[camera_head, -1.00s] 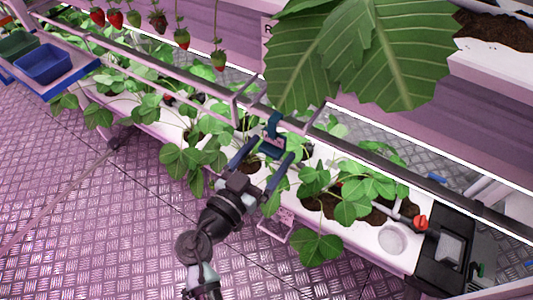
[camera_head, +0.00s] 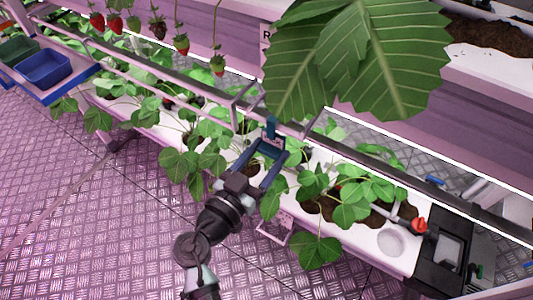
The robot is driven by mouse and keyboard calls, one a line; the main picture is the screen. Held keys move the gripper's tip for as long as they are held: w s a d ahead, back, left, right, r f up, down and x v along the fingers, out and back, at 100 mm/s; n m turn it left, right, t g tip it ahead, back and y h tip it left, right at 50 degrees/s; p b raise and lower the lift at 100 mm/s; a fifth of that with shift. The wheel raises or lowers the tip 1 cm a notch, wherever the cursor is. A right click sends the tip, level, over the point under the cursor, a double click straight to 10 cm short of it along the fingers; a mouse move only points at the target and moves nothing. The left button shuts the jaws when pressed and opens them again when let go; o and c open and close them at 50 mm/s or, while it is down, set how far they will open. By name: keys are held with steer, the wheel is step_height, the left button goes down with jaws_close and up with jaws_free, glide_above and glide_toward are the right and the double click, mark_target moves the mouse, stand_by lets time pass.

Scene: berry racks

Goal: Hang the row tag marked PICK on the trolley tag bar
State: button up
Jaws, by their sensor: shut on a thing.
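My gripper (camera_head: 269,150) is in the middle of the head view, over the plant trough and close to the grey rail. Its fingers are shut on a dark blue tag (camera_head: 271,131), whose upper part reaches up to the rail. I cannot tell whether the tag touches the rail or is in front of it. No lettering on it can be read, so PICK is not confirmed. A blue trolley (camera_head: 72,86) stands at the far left with a blue crate (camera_head: 44,68) and a green crate (camera_head: 16,50). I cannot make out a tag bar on it.
Leafy plants fill the white trough (camera_head: 338,234) around my gripper. A large leaf (camera_head: 360,60) hangs just above and right. A long grey rail (camera_head: 370,158) runs along the row. A black box (camera_head: 446,248) stands at right. The metal floor (camera_head: 90,210) is clear at lower left.

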steer(key=shift+r, duration=0.5)
steer(key=b+v, duration=0.1)
steer(key=v, duration=0.6)
stand_by(0.7)
